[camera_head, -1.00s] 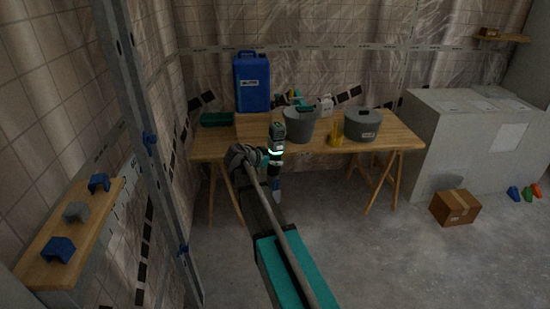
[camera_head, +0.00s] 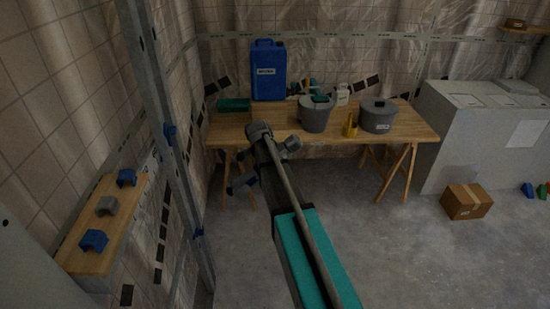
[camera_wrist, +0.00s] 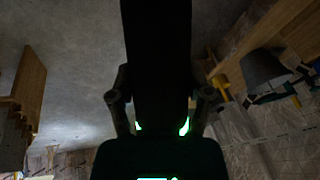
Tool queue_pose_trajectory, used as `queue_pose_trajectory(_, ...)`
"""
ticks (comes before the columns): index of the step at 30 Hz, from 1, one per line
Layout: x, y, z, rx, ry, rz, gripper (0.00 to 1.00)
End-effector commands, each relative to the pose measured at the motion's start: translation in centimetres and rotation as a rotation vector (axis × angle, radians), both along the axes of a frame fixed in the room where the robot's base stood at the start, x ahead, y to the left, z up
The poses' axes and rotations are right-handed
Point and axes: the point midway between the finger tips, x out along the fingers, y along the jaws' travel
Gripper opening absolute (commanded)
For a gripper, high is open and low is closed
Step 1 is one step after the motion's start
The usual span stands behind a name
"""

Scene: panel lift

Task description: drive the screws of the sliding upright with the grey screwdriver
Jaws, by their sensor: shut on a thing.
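My gripper (camera_wrist: 162,98) is shut on a long thick tool (camera_wrist: 156,50). It looks almost black in the shade, and I take it to be the grey screwdriver. In the head view my gripper (camera_head: 243,182) is a small dark shape in front of the workbench, where the tool is hard to make out.
A wooden shelf (camera_head: 78,258) with two blue blocks and a grey one is left of the upright. The workbench (camera_head: 275,122) carries a blue canister (camera_head: 268,75), grey buckets (camera_head: 315,118) and a yellow object. A cardboard box (camera_head: 466,202) is on the floor at right. The middle floor is open.

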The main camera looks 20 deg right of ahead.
Motion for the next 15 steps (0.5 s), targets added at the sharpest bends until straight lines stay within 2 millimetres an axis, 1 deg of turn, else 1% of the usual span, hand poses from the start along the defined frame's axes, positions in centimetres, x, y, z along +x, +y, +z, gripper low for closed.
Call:
queue_pose_trajectory(1,0.1,0.4,0.4,0.038,-0.007,-0.009,0.04)
queue_pose_trajectory(8,0.3,2.6,1.3,0.229,-0.043,-0.053,0.04)
queue_pose_trajectory(15,0.7,5.5,3.2,0.427,-0.089,-0.097,0.04)
